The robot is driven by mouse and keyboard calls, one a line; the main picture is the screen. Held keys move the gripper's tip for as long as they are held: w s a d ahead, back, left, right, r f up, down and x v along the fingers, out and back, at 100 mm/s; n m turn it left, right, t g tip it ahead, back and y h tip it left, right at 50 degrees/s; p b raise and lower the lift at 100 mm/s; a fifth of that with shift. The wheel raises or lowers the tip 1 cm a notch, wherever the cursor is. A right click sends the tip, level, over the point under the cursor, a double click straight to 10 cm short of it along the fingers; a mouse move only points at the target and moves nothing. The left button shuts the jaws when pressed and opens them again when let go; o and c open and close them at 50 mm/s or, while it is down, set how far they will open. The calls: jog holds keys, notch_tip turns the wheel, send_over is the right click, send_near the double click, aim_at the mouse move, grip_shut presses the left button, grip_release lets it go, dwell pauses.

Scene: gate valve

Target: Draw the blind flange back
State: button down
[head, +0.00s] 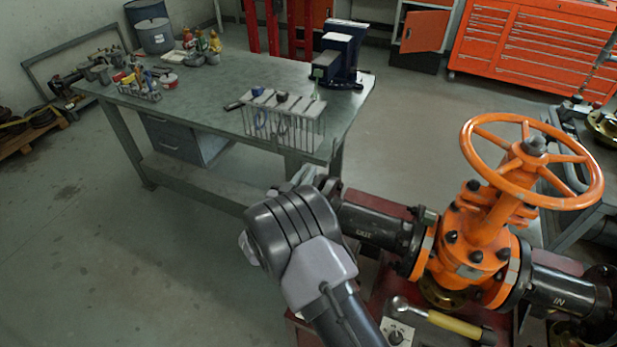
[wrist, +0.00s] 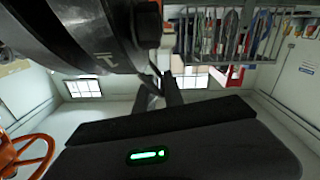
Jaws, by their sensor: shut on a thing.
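The dark blind flange (head: 329,188) is at the left end of that spool, partly hidden by my arm. In the wrist view a large dark round flanged part (wrist: 75,35) with a bolt fills the upper left. My gripper (wrist: 166,85) is shut on the blind flange at its edge. The exact grip is hard to see, and my wrist covers most of it in the head view. I cannot tell any gap between flange and spool.
A workbench (head: 215,85) stands behind and left, with a wire tool rack (head: 285,112) at its near edge and a vise (head: 340,55). A yellow-handled wrench (head: 440,322) lies below the valve. The floor left of my arm is clear.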

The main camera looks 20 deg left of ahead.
jog(key=shift+s+a, duration=0.1)
jog(key=shift+a, duration=0.2)
jog(key=c, duration=1.8)
grip_release()
jog(key=shift+o, duration=1.2)
jog(key=shift+a+f, duration=0.1)
jog(key=shift+a, duration=0.05)
jog(key=s+a+p, duration=0.1)
jog(key=s+p, duration=0.3)
jog(key=s, duration=1.3)
jog(key=shift+s+a, duration=0.15)
